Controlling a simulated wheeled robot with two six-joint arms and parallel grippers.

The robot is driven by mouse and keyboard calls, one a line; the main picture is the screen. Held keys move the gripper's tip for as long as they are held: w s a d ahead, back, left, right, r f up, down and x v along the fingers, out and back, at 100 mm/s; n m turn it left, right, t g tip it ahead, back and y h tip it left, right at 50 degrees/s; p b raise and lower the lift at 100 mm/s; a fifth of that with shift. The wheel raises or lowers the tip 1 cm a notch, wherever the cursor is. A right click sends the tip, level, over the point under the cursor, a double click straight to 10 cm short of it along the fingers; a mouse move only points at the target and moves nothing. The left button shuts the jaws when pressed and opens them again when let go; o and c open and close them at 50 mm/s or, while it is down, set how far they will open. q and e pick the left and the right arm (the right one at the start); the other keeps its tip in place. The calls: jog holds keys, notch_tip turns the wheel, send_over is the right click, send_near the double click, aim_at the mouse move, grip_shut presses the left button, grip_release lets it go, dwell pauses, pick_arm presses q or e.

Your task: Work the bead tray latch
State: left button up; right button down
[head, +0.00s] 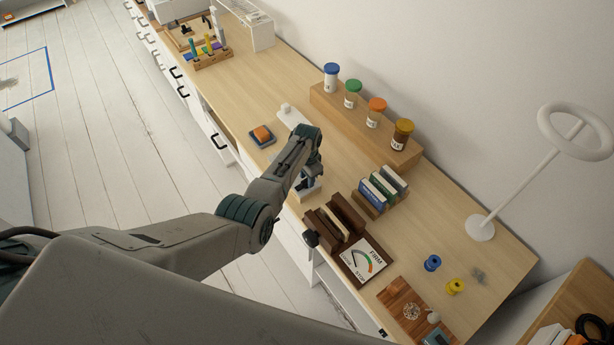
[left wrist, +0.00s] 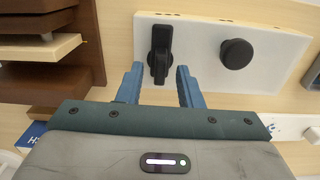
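In the left wrist view, a pale plate (left wrist: 270,55) carries a black lever-like latch (left wrist: 160,55) and a round black knob (left wrist: 236,54) to its right. My left gripper (left wrist: 157,82) is open. Its two blue fingers stand on either side of the lever's lower end, with a gap showing on both sides. In the head view my left gripper (head: 311,182) is over the desk, left of a dark brown rack, and hides most of the plate (head: 309,195). I cannot make out a tray with beads. My right gripper is not in view.
The brown rack (head: 349,212) stands close beside the gripper; it also shows in the left wrist view (left wrist: 85,45).

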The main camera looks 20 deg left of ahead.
pick_arm(q)
notch_tip(320, 180, up, 11)
jog(key=b, duration=0.2)
dwell(0.5)
jog(key=shift+f, duration=0.1)
